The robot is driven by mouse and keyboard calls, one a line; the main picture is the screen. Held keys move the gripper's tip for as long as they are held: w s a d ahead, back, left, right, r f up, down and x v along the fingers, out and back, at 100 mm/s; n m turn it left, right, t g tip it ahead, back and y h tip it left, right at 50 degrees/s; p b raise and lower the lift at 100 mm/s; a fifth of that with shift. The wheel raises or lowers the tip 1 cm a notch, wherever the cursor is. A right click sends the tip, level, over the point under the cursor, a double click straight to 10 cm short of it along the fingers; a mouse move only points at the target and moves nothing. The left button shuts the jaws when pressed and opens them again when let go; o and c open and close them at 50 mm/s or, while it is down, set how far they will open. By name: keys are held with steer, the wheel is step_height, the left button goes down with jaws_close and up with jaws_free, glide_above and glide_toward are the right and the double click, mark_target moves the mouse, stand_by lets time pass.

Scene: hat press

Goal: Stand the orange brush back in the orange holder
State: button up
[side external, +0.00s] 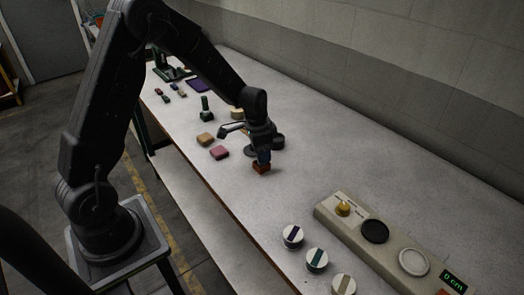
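No separate orange brush can be made out.
Left of my gripper lie a pink block (220,153) and a tan block (205,139), with a dark green handled piece (206,109) behind. A beige panel (340,222) and striped white round pieces (316,259) stand in front. The bench between is clear.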

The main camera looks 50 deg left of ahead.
steer(key=shift+o, duration=0.4)
steer(key=shift+r, duration=0.1)
step_height(320, 180, up, 11)
steer(key=s, duration=0.1)
steer(key=s+d+r+n+t, duration=0.2)
steer(key=s+d+r, duration=0.3)
steer(key=s+r, duration=0.4)
steer(key=s+d+r+n+t, duration=0.1)
steer(key=s+d, duration=0.3)
steer(key=s, duration=0.8)
steer(key=shift+s+d+r+n+t+y, duration=0.2)
steer(key=shift+s+n+t+y, duration=0.15)
steer(key=shift+n+t, duration=0.4)
